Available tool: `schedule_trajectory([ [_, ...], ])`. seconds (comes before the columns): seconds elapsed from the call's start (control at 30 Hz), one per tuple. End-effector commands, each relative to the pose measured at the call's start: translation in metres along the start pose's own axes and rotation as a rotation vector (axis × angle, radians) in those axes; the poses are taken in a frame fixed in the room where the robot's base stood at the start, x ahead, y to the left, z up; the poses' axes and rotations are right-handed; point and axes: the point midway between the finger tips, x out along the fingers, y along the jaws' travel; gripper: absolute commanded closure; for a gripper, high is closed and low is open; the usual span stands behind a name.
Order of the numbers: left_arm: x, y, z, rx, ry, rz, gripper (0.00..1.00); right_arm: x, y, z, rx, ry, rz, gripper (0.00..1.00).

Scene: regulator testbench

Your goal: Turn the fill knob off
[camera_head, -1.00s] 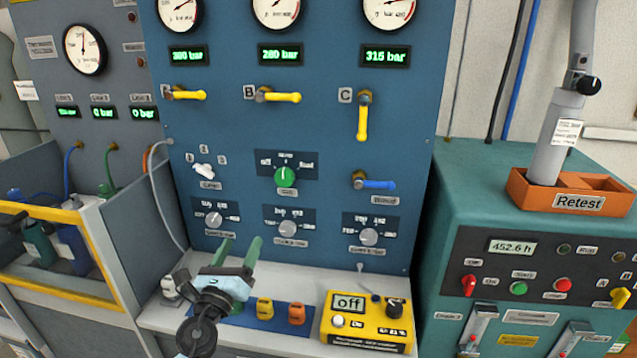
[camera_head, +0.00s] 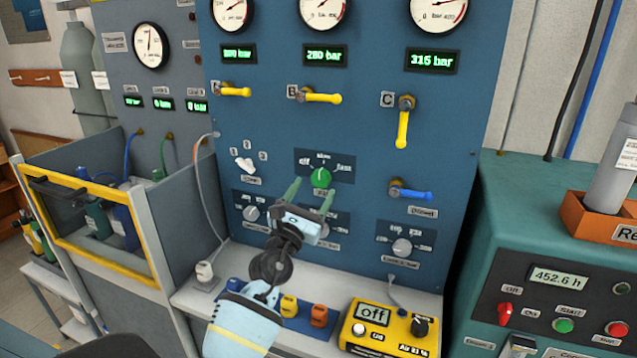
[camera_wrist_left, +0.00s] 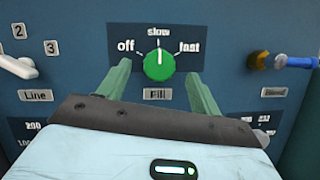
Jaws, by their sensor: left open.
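The green fill knob (camera_head: 320,176) sits on the blue panel (camera_head: 450,150), between the marks off, slow and fast. It also shows in the left wrist view (camera_wrist_left: 159,65), where its white line points up at slow. My left gripper (camera_head: 309,192) is open, with its green fingers pointing at the panel just below the knob. In the left wrist view the fingers stand to the left and right below the knob, with nothing between them. I cannot tell how far the fingertips are from the panel. My right gripper is not in view.
A white line selector (camera_head: 245,165) lies left of the knob and a blue-handled valve (camera_head: 410,191) lies right. Yellow valve handles (camera_head: 402,125) are above. Below, a yellow meter (camera_head: 388,328) reading off stands on the shelf. A teal cabinet (camera_head: 540,220) stands at right.

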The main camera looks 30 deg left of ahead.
Motion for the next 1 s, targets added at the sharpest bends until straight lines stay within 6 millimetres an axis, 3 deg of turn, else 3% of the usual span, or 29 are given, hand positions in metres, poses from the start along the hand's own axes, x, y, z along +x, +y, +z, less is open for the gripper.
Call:
schedule_trajectory([
  [0.1,0.018,0.000,0.000,0.002,0.000,0.000,0.35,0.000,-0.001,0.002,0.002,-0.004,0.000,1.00],
  [0.3,0.034,0.000,-0.001,0.000,0.001,-0.001,0.35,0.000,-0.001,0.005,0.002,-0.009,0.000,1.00],
  [0.67,0.038,0.000,-0.001,0.000,0.002,-0.001,0.37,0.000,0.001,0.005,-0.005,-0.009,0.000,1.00],
  [1.0,0.037,0.000,-0.001,0.000,0.002,-0.001,0.80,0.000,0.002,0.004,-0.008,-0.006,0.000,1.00],
])
